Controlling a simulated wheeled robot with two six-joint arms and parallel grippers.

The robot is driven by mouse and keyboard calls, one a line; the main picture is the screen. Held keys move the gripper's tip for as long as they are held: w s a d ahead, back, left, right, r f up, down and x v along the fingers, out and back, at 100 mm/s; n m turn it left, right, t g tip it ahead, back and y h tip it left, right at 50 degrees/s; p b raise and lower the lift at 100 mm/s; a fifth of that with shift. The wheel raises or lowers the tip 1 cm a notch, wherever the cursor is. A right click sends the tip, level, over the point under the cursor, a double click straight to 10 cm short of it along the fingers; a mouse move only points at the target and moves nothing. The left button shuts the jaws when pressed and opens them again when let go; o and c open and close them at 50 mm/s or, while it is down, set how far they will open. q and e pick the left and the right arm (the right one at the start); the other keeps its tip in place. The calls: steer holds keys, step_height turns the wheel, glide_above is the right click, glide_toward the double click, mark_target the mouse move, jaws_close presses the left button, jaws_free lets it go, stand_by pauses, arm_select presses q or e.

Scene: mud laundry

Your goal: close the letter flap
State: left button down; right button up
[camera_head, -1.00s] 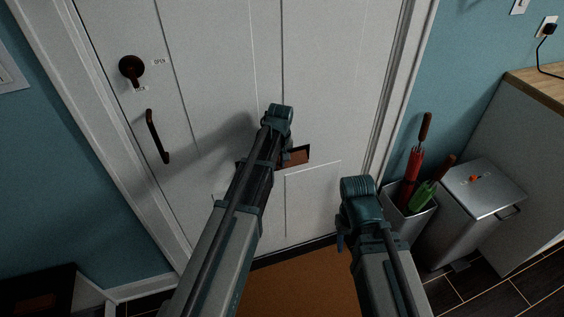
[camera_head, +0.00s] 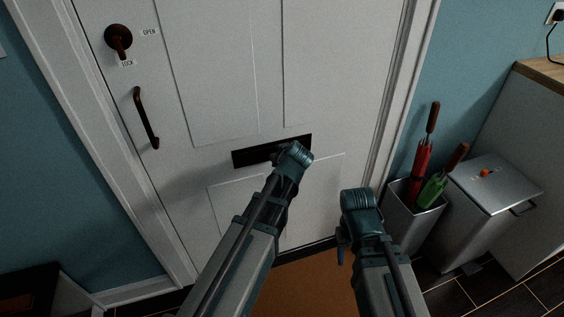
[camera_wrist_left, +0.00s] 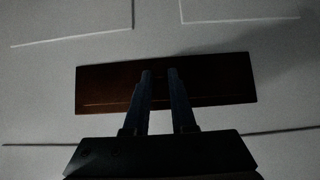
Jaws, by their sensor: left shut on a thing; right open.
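The letter flap (camera_head: 250,157) is a dark, wide rectangle low in the white door. In the left wrist view it shows as a dark brown panel (camera_wrist_left: 105,88) with a thin line along its lower part. My left gripper (camera_head: 279,158) is at the right half of the flap. Its two fingers (camera_wrist_left: 159,73) overlap the panel with a narrow gap between them, shut on the flap. The flap's exact tilt is hard to tell. My right gripper (camera_head: 344,243) is open and empty, low and right of the flap, away from the door.
The door (camera_head: 330,60) has a dark pull handle (camera_head: 146,118) and a round lock knob (camera_head: 118,37) at left. A bin with umbrellas (camera_head: 412,207) and a lidded metal bin (camera_head: 480,215) stand at right. A brown mat (camera_head: 310,285) lies below.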

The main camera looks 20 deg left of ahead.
arm_select(q)
steer(key=shift+w, duration=0.25)
steer(key=shift+s, duration=0.1)
steer(key=c, duration=1.1)
jaws_free()
steer(key=o, duration=0.4)
steer(key=shift+a, duration=0.15)
steer(key=p+v, duration=0.8)
steer(key=v, duration=0.5)
steer(key=shift+s+d+r+p, duration=0.1)
steer(key=shift+d+r+p, duration=0.2)
steer(key=shift+p, duration=0.1)
steer(key=shift+f, duration=0.1)
